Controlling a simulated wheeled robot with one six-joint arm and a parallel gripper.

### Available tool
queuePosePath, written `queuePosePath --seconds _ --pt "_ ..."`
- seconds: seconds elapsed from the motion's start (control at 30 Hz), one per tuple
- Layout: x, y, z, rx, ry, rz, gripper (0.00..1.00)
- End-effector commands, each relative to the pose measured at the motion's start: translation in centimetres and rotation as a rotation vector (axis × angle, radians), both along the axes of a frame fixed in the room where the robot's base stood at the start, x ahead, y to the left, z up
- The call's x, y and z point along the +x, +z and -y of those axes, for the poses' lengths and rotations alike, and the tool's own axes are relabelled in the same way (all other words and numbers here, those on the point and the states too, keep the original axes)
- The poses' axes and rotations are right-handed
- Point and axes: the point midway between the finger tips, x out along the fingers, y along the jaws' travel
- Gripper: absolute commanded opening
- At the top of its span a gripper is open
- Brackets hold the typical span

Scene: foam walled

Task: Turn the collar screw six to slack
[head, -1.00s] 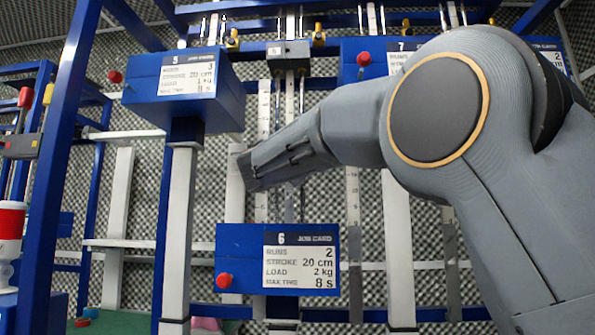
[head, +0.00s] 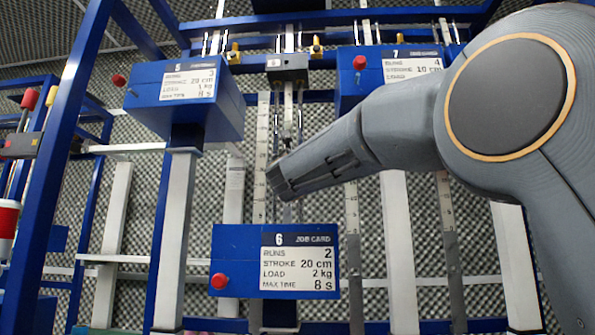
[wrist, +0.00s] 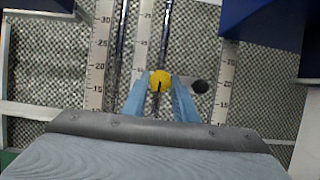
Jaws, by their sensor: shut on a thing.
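In the wrist view, a small yellow knob (wrist: 159,79), which looks like the collar screw, sits between the two blue fingertips of my gripper (wrist: 159,90). The fingers are shut on it from both sides. A dark round end (wrist: 200,87) on a light grey part shows just right of the knob. In the head view, the blue box six (head: 235,250) with its job card (head: 300,266) stands below my arm's end. The fingers and the knob cannot be made out there. The knob's turned angle cannot be told.
Upright scales (wrist: 101,55) and thin dark rods stand around the knob. Blue box five (head: 180,115) is upper left and blue box seven (head: 350,90) upper right. A dark grey block marked six (head: 288,69) sits high on the rods. Blue frame posts (head: 65,150) stand at left.

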Motion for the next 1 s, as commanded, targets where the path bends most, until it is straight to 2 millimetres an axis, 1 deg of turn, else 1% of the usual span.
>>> queuePosePath --seconds 0.5,0.53,0.6,0.63,0.9,1.0 --pt "-0.01 0.04 0.01 -0.017 -0.001 0.000 0.04" --pt "-0.01 0.04 0.01 -0.017 -0.001 0.000 0.31" --pt "-0.01 0.04 0.01 -0.017 -0.001 0.000 0.43" --pt "-0.01 0.04 0.01 -0.017 -0.001 0.000 0.44" --pt "-0.05 0.01 0.02 -0.016 0.000 0.000 0.44" --pt "-0.51 -0.17 -0.03 -0.017 0.001 0.000 0.44"
